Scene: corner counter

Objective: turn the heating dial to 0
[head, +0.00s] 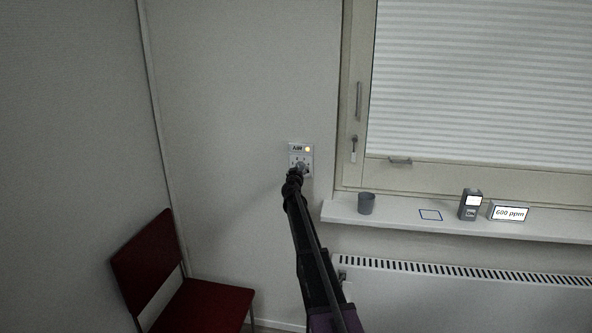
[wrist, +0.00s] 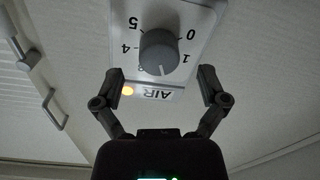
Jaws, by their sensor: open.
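The only dial in view is a grey round knob (wrist: 160,50) on a white wall plate (wrist: 205,18), which is labelled AIR, not heating. In the wrist view the plate appears upside down, with 0, 1, 4 and 5 readable around the knob. A pale mark on the knob faces the picture's bottom, on the AIR side; the digits there are hard to read. An orange light glows beside the label. My gripper (wrist: 160,80) is open and empty, its fingertips spread either side, just short of the knob. In the head view my gripper (head: 297,174) covers the plate's lower part.
The window sill (head: 450,222) at right bears a grey cup (head: 366,204), a blue-outlined square, a dark device (head: 468,205) and a "600 ppm" display (head: 509,213). A radiator (head: 450,295) is below. A red chair (head: 150,260) stands at left. The wall around the plate is clear.

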